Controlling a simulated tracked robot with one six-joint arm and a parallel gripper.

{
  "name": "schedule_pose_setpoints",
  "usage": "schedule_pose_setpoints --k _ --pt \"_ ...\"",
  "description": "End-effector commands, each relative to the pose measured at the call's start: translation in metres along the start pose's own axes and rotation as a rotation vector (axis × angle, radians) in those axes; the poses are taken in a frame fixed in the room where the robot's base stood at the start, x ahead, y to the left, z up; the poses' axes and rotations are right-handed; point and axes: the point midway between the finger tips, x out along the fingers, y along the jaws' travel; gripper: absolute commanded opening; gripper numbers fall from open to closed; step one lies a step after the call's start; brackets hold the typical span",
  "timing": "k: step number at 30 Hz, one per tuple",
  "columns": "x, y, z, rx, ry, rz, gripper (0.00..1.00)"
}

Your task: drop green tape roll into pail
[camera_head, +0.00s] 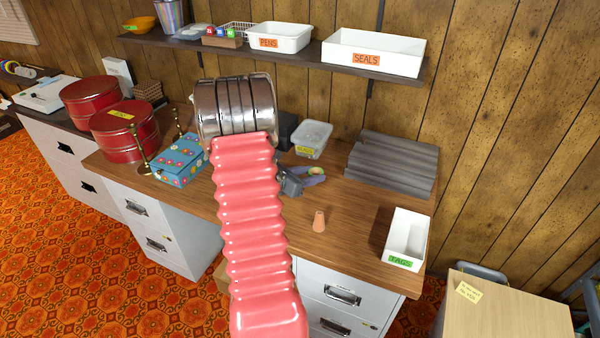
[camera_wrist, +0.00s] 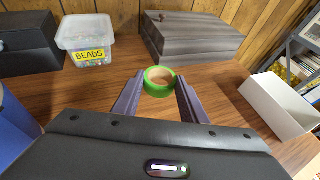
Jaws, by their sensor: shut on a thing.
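The green tape roll (camera_wrist: 160,82), a green ring with a tan inside, sits between the two purple fingertips of my gripper (camera_wrist: 159,87) in the wrist view. My gripper is shut on it. In the head view my gripper (camera_head: 308,176) is partly hidden behind my own arm, over the middle of the wooden desk (camera_head: 345,240). Whether the roll touches the desk top is hard to tell. A striped, bucket-shaped container (camera_head: 169,16), perhaps the pail, stands on the wall shelf at the upper left. Its inside cannot be seen.
Behind my gripper are a clear BEADS tub (camera_head: 313,139) and a grey ridged stack (camera_head: 392,162). Left are a flowered blue box (camera_head: 181,165) and brass candlesticks. The shelf (camera_head: 300,53) overhangs the desk.

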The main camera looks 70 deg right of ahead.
Motion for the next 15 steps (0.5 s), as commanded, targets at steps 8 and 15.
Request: schedule_pose_setpoints --k 8,15 --pt "-0.069 0.054 -0.026 -0.099 -0.005 0.240 0.18" --pt "-0.155 0.101 -0.052 -0.190 -0.003 0.466 0.18"
